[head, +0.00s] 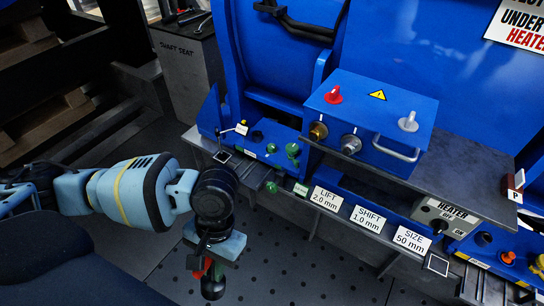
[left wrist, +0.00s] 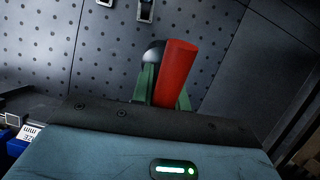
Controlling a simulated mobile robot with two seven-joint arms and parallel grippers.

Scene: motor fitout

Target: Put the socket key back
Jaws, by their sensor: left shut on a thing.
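My left gripper (head: 208,266) hangs low in the head view, left of the blue machine, over the dark perforated floor. Its green fingers are shut on a red-handled tool, apparently the socket key (left wrist: 177,75). In the left wrist view the red handle stands between the fingers and tilts slightly right, with a dark rounded end beside it. In the head view only a little red shows, with a dark round end below the fingers; the rest is hidden by my gripper. My right gripper is not in view.
A grey stand marked "SHAFT SEAT" (head: 184,60) with dark parts on top is at upper left. A steel ledge with LIFT, SHIFT and SIZE labels (head: 368,218) runs along the blue machine (head: 280,55). A blue control box (head: 370,115) juts out above it.

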